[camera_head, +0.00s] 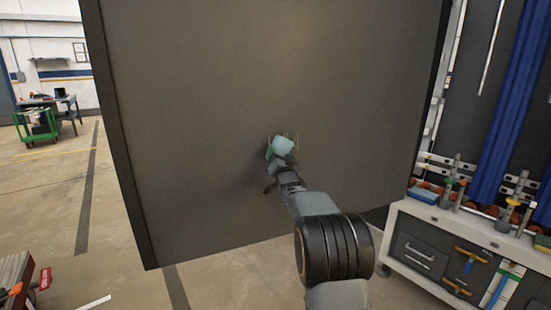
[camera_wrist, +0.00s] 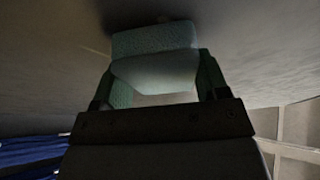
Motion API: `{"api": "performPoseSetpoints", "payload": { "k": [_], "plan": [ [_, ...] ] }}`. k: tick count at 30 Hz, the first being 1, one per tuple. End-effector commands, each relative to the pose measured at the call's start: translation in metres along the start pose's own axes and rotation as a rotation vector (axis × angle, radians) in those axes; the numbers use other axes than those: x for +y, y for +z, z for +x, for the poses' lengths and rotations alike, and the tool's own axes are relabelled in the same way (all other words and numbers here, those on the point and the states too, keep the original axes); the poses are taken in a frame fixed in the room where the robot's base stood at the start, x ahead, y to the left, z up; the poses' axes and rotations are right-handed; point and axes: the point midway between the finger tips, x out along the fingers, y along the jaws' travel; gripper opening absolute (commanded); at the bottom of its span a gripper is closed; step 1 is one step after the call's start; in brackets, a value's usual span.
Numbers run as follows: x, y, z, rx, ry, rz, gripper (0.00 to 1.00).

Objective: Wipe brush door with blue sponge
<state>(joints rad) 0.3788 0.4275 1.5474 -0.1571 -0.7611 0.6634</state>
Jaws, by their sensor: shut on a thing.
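My gripper (camera_head: 272,160) is shut on a pale blue-green sponge (camera_head: 280,147), which also shows between the two fingers in the wrist view (camera_wrist: 155,55). The sponge is at the face of a large dark grey door panel (camera_head: 200,90), near its middle. In the wrist view the panel (camera_wrist: 55,70) fills the upper part, and the sponge's far edge appears to meet it. A few thin light marks show on the panel beside the sponge. The panel's lower edge hangs above the floor.
A workbench (camera_head: 400,240) with drawers, tools and a blue tray (camera_head: 424,195) stands at the right. Blue strip curtains (camera_head: 512,110) hang behind it. A green cart (camera_head: 38,128) stands far left. The floor (camera_head: 60,200) at the left is mostly open.

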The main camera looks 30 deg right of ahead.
Motion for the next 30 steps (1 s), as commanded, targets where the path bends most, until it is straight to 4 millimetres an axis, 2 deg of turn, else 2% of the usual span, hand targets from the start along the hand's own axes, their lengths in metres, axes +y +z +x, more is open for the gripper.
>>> {"api": "performPoseSetpoints", "payload": {
  "k": [5,16,30],
  "plan": [
    [0.005,-0.002,0.001,0.000,0.001,0.000,0.49],
    [0.032,-0.015,0.008,0.000,0.003,-0.001,0.49],
    [0.046,-0.021,0.012,-0.001,0.002,0.000,0.49]
  ]
}}
